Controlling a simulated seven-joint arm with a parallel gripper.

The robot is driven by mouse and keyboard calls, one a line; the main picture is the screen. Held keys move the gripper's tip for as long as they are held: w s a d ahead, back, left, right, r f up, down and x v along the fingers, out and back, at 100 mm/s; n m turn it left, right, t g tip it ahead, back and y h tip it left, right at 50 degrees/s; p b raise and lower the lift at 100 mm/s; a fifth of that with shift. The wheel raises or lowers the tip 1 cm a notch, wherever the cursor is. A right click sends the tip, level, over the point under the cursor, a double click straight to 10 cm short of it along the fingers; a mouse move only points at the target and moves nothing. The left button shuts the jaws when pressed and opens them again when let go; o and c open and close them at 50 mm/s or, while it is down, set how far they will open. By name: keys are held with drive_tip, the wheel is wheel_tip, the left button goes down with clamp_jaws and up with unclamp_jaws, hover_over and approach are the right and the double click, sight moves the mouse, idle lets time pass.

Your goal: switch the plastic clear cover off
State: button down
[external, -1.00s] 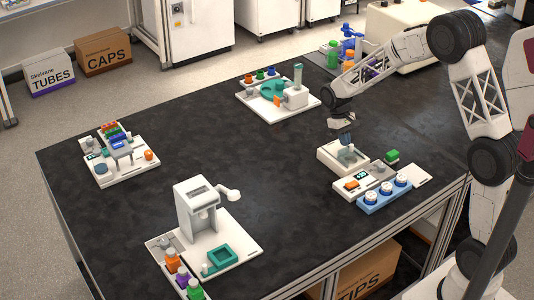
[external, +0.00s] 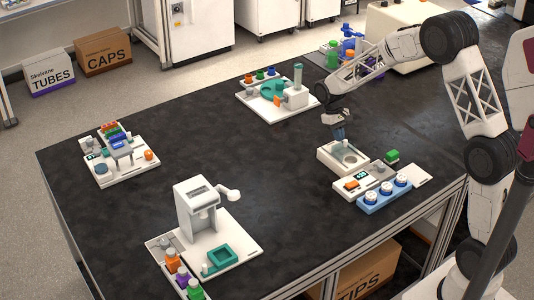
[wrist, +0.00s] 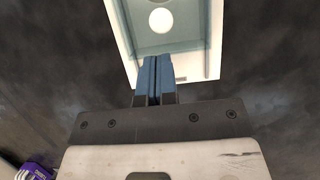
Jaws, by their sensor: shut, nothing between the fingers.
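A white box-shaped unit (external: 325,159) stands near the right side of the black bench. It has a pale, see-through part (wrist: 185,45), which looks like the clear cover, over a round white disc (wrist: 160,20). I cannot tell how this cover is seated. My gripper (external: 341,139) is above the far part of the unit, pointing down. In the wrist view its blue fingers (wrist: 154,58) are together with nothing between them, and they overlap the near edge of the unit. Whether they touch it is unclear.
A teal-trayed station (external: 272,91) stands behind. The bench middle is clear.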

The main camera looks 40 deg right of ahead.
drive_tip(key=v, duration=1)
drive_tip(key=shift+r, duration=0.1)
wheel_tip(320, 180, up, 9)
drive_tip(key=t, duration=0.2)
hover_over(348, 150)
drive_tip(key=s+r+t, duration=0.2)
drive_tip(key=s+r, duration=0.3)
drive_tip(key=s, duration=0.7)
drive_tip(key=s+f+t, duration=0.1)
drive_tip(key=s+t, duration=0.2)
drive_tip(key=s, duration=2)
drive_tip(key=shift+s+a+f, duration=0.25)
drive_tip(key=shift+s+f, duration=0.05)
drive_tip(key=shift+f, duration=0.05)
drive_tip(key=shift+w, duration=0.15)
